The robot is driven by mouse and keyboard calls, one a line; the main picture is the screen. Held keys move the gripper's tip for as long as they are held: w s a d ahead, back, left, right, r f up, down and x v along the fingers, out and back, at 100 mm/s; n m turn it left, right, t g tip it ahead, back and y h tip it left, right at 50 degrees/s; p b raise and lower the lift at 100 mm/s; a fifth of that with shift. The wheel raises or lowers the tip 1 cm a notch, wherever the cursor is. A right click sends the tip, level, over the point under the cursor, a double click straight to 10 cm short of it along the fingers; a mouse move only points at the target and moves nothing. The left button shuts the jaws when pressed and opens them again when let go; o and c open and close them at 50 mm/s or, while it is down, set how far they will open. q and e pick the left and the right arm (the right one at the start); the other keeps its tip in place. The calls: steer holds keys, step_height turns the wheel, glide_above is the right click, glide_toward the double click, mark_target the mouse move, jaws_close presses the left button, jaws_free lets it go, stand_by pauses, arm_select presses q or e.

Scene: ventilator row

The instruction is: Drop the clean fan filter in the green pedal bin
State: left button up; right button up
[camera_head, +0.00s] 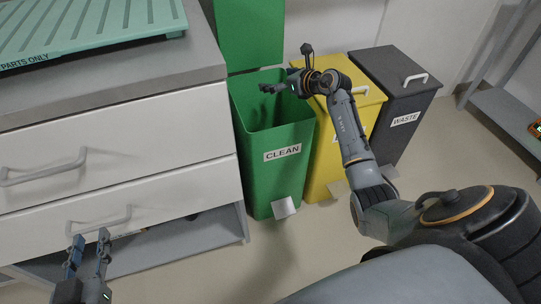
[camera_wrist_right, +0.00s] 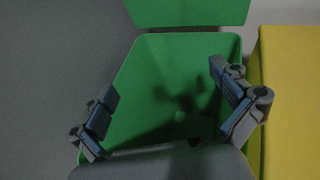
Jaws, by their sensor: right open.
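The green pedal bin (camera_head: 277,165), labelled CLEAN, stands beside the drawer unit with its lid (camera_head: 250,35) raised. My right gripper (camera_head: 286,70) is over its opening, fingers spread and empty. In the right wrist view the fingers (camera_wrist_right: 163,82) are wide apart above the green bin's interior (camera_wrist_right: 160,115), where a dark shadow falls on the inner wall. No fan filter can be made out in either view; the bin's bottom is hidden. My left gripper (camera_head: 88,258) is at the lower left in front of the drawers, fingers apart with nothing between them.
A yellow bin (camera_head: 327,160) and a dark grey bin labelled WASTE (camera_head: 405,120) stand closed to the right. A green slatted tray marked PARTS ONLY (camera_head: 90,30) lies on the drawer unit (camera_head: 120,130). Floor is clear in front of the bins. A shelf (camera_head: 510,115) stands far right.

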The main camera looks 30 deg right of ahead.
steer(key=v, duration=1.2)
steer(key=shift+r, duration=0.1)
